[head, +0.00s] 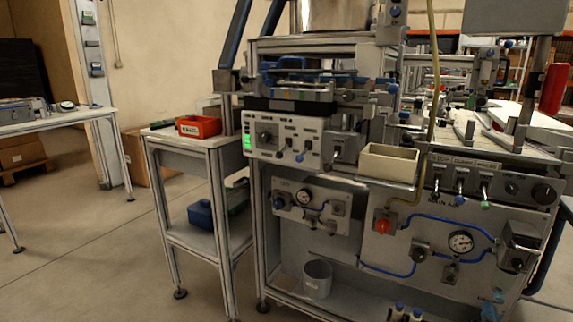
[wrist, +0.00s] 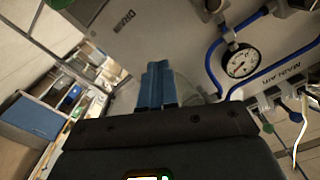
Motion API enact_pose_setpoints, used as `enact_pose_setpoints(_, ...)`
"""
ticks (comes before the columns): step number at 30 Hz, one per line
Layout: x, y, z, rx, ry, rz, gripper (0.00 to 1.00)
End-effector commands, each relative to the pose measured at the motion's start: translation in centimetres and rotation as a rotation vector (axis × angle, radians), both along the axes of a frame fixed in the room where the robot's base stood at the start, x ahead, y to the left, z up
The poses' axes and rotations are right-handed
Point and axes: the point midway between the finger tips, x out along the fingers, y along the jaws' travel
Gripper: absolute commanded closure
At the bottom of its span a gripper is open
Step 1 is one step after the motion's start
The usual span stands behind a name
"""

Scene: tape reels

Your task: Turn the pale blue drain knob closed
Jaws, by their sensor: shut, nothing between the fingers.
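A small pale blue-green shape (head: 490,312) shows at the bottom edge of the head view, low on the right of the panel. It seems to be the drain knob, but it is too small and cut off to tell how it is turned. In the wrist view, a DRAIN label (wrist: 122,18) is on the grey panel. My gripper (wrist: 158,66) has its blue fingers together and empty, in front of the panel near that label. A pale rounded shape shows behind the fingers. I cannot tell whether it is the knob or whether the fingers touch anything.
A pressure gauge (head: 460,242) with blue hoses is on the panel. A red knob (head: 382,226) sits left of it. Several toggles line the upper panel. A grey cup (head: 317,278) stands on the lower shelf. A cream bin (head: 388,164) juts out above. Floor at left is open.

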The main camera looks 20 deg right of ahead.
Motion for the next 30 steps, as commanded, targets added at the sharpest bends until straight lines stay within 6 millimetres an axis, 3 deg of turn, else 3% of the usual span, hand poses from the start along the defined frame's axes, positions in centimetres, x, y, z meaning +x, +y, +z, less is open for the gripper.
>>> enact_pose_setpoints(15,-3.4,4.1,0.0,0.004,0.002,0.002,1.00)
enact_pose_setpoints(26,-3.6,4.4,-0.1,0.003,0.002,0.002,1.00)
enact_pose_setpoints(30,-4.1,6.4,-0.1,-0.003,0.023,0.030,1.00)
